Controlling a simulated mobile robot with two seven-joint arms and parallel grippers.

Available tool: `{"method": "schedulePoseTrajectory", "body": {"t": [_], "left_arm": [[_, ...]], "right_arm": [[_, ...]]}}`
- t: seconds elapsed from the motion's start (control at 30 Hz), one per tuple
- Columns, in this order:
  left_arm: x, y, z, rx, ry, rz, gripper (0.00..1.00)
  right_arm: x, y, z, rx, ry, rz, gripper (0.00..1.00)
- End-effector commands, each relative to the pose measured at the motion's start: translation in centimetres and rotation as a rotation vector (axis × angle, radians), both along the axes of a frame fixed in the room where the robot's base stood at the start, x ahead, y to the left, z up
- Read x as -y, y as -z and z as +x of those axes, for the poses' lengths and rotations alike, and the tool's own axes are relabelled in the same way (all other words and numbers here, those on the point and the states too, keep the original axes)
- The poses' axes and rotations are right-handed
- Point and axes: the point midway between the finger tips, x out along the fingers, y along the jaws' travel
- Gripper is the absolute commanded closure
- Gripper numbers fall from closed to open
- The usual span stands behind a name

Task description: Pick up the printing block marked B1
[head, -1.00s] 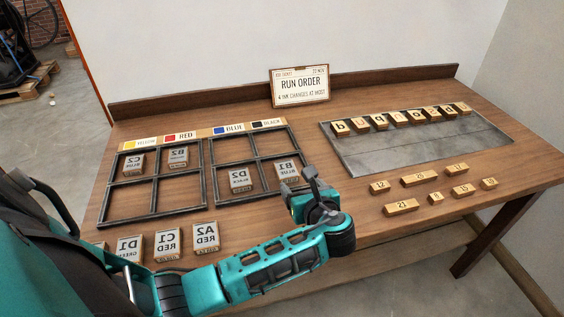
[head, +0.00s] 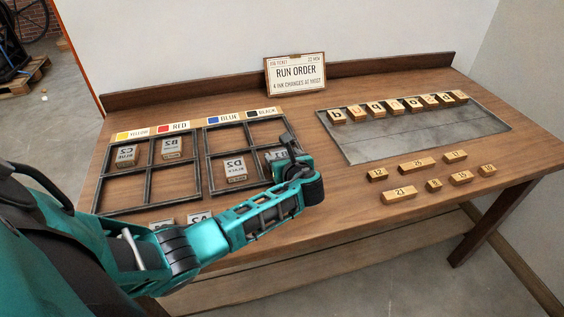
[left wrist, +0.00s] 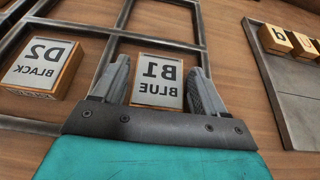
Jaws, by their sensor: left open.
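The block marked B1 (left wrist: 158,82) has a grey face with mirrored lettering "B1 BLUE" and wooden sides. In the left wrist view it lies between the two fingers of my left gripper (left wrist: 160,66), which is open with a finger on each side. Whether the fingers touch it I cannot tell. In the head view my left gripper (head: 288,148) is over the lower right cell of the right frame and hides most of B1 (head: 271,155). My right gripper is not in view.
The block D2 (head: 235,170) sits in the cell left of B1. Dark frame bars (head: 206,165) divide the cells. C2 (head: 126,155) and B2 (head: 172,147) lie in the left frame. A metal tray (head: 420,135) with letter blocks and several loose number blocks (head: 399,194) are at the right.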

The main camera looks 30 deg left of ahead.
Motion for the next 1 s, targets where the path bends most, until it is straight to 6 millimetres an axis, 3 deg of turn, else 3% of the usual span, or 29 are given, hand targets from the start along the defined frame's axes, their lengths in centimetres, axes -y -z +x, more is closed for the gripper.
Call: {"method": "schedulePoseTrajectory", "body": {"t": [0.3, 0.73, 1.0], "left_arm": [[-0.51, 0.28, 0.45, 0.000, 0.001, -0.002, 0.28], [-0.46, 0.29, 0.42, 0.000, 0.001, -0.002, 0.69], [-0.45, 0.12, 0.44, 0.001, 0.001, -0.001, 0.69]], "right_arm": [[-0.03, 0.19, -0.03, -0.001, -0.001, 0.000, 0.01], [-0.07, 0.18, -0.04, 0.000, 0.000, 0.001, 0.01], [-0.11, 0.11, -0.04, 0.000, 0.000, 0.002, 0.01]]}}
